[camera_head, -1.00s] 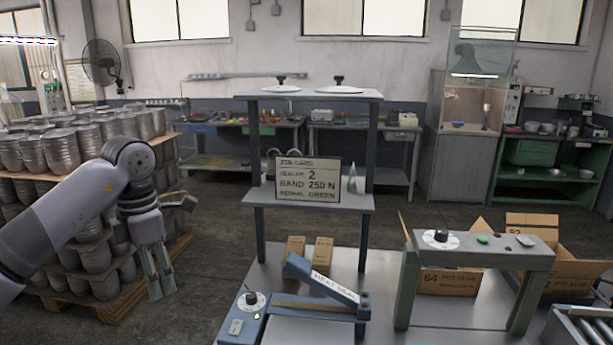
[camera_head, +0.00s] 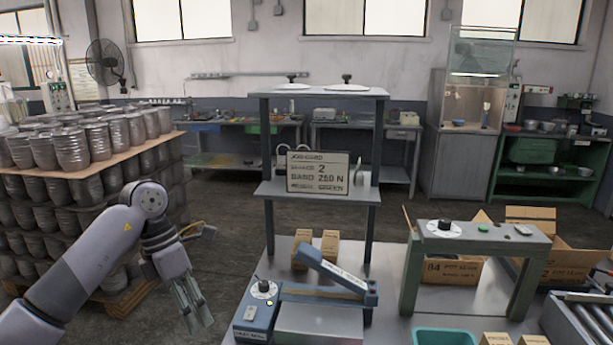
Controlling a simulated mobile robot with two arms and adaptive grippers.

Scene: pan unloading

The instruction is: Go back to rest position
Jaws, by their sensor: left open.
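My left gripper (camera_head: 196,308) hangs in the open space left of the metal workbench (camera_head: 385,332). Its fingers point down, are slightly apart, and hold nothing that I can see. My left arm comes in from the lower left, in front of the pallet of stacked metal cans (camera_head: 75,150). My right gripper is out of view.
On the bench stand a blue sealer (camera_head: 318,290), a shelf frame with a job card (camera_head: 318,172), a grey-green stand (camera_head: 482,240), small boxes (camera_head: 330,245) and a teal tray (camera_head: 445,338). Open cartons (camera_head: 572,250) lie at the right. Floor behind the shelf is clear.

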